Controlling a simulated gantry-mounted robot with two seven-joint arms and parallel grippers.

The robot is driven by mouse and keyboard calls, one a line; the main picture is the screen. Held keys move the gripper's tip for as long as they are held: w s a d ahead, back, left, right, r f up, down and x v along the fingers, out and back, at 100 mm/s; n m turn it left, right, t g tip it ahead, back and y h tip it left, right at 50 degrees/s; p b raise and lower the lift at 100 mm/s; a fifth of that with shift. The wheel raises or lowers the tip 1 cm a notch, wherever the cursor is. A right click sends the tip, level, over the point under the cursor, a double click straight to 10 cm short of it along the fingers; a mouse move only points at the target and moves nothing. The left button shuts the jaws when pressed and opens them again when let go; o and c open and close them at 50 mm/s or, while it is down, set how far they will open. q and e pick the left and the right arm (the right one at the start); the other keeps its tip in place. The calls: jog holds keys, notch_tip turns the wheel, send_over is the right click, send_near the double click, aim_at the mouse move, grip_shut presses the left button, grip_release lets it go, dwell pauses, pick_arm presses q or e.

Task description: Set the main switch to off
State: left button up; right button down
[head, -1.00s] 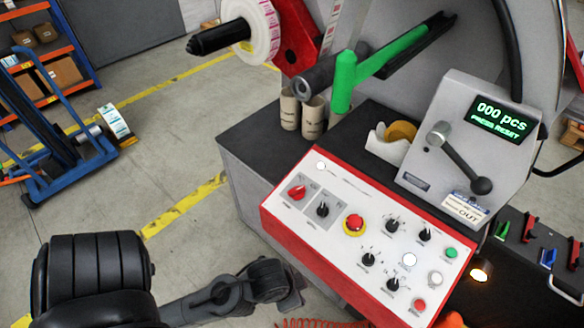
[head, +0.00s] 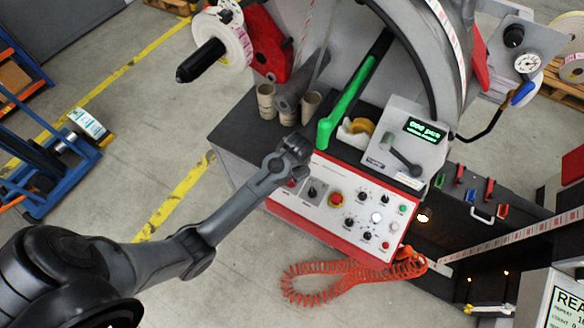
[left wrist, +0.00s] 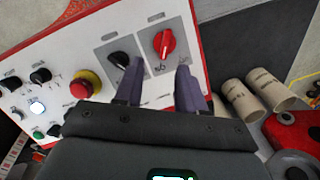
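The likely main switch is a red rotary knob (left wrist: 164,42) on a grey plate at the panel's corner in the left wrist view. In that view its handle stands roughly upright; I cannot read the position marks. In the left wrist view my left gripper (left wrist: 159,68) is open and empty. Its two fingertips point toward the red knob, which shows between and beyond them, apparently untouched. My right gripper is in neither current view.
A black rotary knob (left wrist: 120,58) sits beside the red one, near the left-hand finger. A red emergency stop (head: 336,199) and several knobs and buttons fill the panel. A coiled orange hose (head: 320,286) lies in front.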

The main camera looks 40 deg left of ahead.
pick_arm(q)
jog(key=f, duration=0.3)
jog(key=w+a+f, duration=0.1)
jog(key=f, duration=0.2)
jog(key=a+f, duration=0.1)
jog(key=f, duration=0.2)
jog(key=shift+w, duration=0.2)
dwell(0.3)
grip_shut()
